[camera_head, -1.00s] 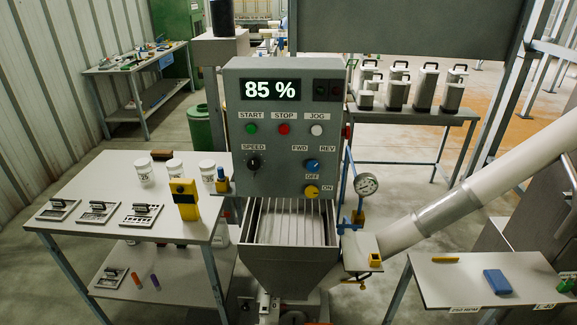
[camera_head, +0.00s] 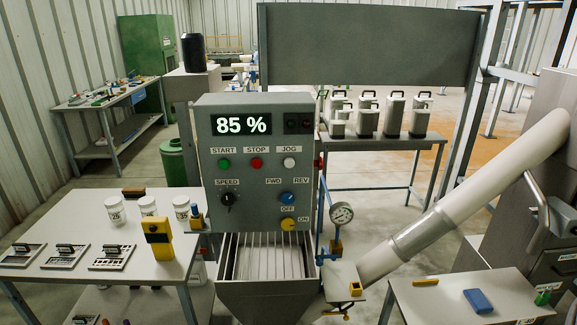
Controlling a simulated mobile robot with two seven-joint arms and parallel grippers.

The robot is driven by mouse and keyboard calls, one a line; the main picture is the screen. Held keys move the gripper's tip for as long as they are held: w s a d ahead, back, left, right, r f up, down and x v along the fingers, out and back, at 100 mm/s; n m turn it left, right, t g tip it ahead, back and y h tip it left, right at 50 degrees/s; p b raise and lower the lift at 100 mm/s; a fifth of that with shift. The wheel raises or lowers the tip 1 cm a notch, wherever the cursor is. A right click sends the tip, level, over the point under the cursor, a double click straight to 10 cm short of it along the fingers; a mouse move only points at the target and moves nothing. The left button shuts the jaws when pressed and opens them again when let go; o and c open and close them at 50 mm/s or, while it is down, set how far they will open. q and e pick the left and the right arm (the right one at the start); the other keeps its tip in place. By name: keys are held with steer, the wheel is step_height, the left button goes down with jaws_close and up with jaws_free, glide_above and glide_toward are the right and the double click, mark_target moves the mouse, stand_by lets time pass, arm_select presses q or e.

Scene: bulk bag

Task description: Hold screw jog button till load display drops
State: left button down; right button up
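The grey control box (camera_head: 256,208) stands in the middle of the head view. Its load display (camera_head: 241,124) reads 85 %. The white JOG button (camera_head: 289,162) is at the right of the top button row, with the green START button (camera_head: 224,163) and red STOP button (camera_head: 256,163) to its left. Below are a black speed knob (camera_head: 228,199), a blue FWD/REV switch (camera_head: 288,198) and a yellow OFF/ON switch (camera_head: 288,224). The grated hopper (camera_head: 268,292) sits under the box, with a slanted screw tube (camera_head: 465,205) to its right. Neither gripper is in view, and nothing touches the button.
A left table (camera_head: 60,225) holds white jars, metal plates and a yellow device (camera_head: 158,239). A pressure gauge (camera_head: 341,213) stands right of the box. A small right table (camera_head: 440,302) carries a blue block (camera_head: 478,301). Space directly before the panel looks clear.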

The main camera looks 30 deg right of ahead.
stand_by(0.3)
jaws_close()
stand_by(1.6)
